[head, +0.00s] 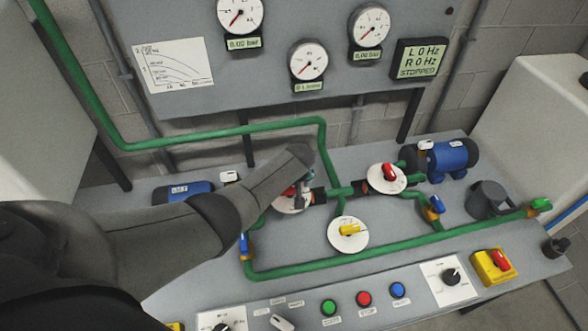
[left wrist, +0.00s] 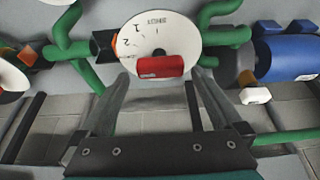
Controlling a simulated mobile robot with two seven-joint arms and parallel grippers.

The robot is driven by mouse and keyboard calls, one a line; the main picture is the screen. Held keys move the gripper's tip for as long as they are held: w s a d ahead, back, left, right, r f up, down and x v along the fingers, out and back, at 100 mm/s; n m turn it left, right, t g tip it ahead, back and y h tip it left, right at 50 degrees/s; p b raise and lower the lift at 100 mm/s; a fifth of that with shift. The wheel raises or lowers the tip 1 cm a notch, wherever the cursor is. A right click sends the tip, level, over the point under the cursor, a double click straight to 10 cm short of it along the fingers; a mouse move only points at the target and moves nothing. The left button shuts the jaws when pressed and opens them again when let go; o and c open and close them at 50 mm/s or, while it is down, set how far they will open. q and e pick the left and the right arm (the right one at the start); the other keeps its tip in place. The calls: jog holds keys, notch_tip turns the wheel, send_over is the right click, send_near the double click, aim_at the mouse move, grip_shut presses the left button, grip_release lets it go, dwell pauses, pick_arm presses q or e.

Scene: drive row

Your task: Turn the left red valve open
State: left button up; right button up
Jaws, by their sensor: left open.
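The left red valve has a white dial and a red handle (left wrist: 160,67). In the left wrist view the handle lies crosswise, with printed marks on the dial (left wrist: 150,30) above it. In the head view my arm covers most of this valve; part of its dial (head: 291,205) shows. My left gripper (head: 303,188) is at the valve. In the left wrist view the fingers of my left gripper (left wrist: 157,80) are apart, one towards each end of the handle. I cannot tell whether they touch it. My right gripper is not in view.
Another red valve (head: 389,172) stands to the right, a yellow-handled valve (head: 348,230) nearer. Green pipes (head: 330,257) run around them. A blue pump motor (head: 184,190) sits left, another (head: 447,158) right. A button panel (head: 364,299) lines the front. The display (head: 418,60) reads STOPPED.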

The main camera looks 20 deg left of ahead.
pick_arm(q)
jog(key=p+v, duration=0.2)
jog(key=v, duration=1.1)
jog(key=shift+f, duration=0.1)
dwell(0.3)
